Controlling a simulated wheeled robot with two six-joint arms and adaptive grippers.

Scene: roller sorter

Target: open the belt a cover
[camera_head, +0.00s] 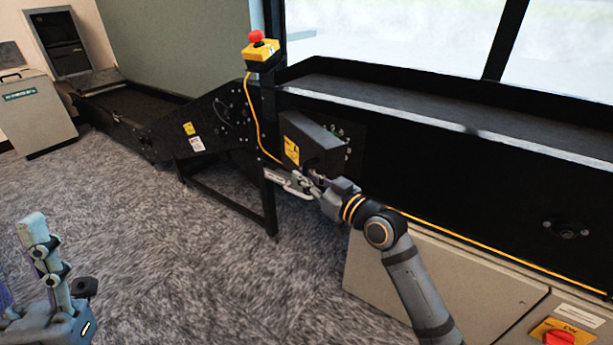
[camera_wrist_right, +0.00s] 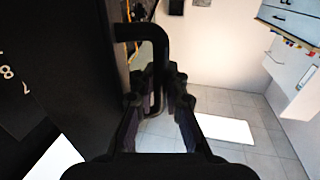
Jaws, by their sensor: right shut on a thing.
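The belt cover (camera_head: 320,142) is a dark box with a yellow warning label, on the side of the black conveyor in the head view. It looks closed over the machine side, though its exact angle is hard to tell. My right gripper (camera_head: 306,184) is just below the cover. In the right wrist view my right gripper (camera_wrist_right: 160,92) is shut on a black bent bar handle (camera_wrist_right: 143,31), which passes between the fingers. A dark panel with printed figures (camera_wrist_right: 45,75) fills the left of that view. My left gripper (camera_head: 45,262) is at the lower left, away from the conveyor; its jaw opening is unclear.
An emergency stop (camera_head: 259,50) stands on a post above the cover, with a yellow cable hanging down. The long conveyor side (camera_head: 490,185) runs right. A grey cabinet (camera_head: 450,285) with a red switch (camera_head: 558,338) is below. Carpet (camera_head: 180,250) is clear at left.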

